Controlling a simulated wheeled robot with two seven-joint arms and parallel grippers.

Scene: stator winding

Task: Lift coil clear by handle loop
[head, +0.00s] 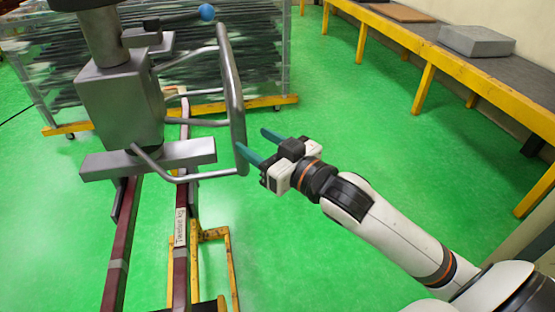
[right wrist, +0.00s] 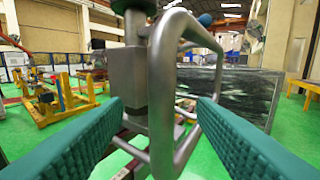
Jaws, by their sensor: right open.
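A grey tubular handle loop (head: 236,85) sticks out to the right from a grey lifting head (head: 122,105). Below the head hang or lie long dark red coil bars (head: 181,265); one carries a white label. My right gripper (head: 253,141) is open, its teal fingers beside the loop's lower outer upright. In the right wrist view the loop's upright tube (right wrist: 160,90) stands between the two spread fingers, just ahead of their tips. I cannot tell whether a finger touches it. My left gripper is not in view.
A yellow stand (head: 212,240) is under the bars. A yellow-edged rack (head: 262,103) of dark strips stands behind. A yellow-legged bench (head: 480,75) with a grey box (head: 475,41) runs along the right wall. Green floor is clear between rack and bench.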

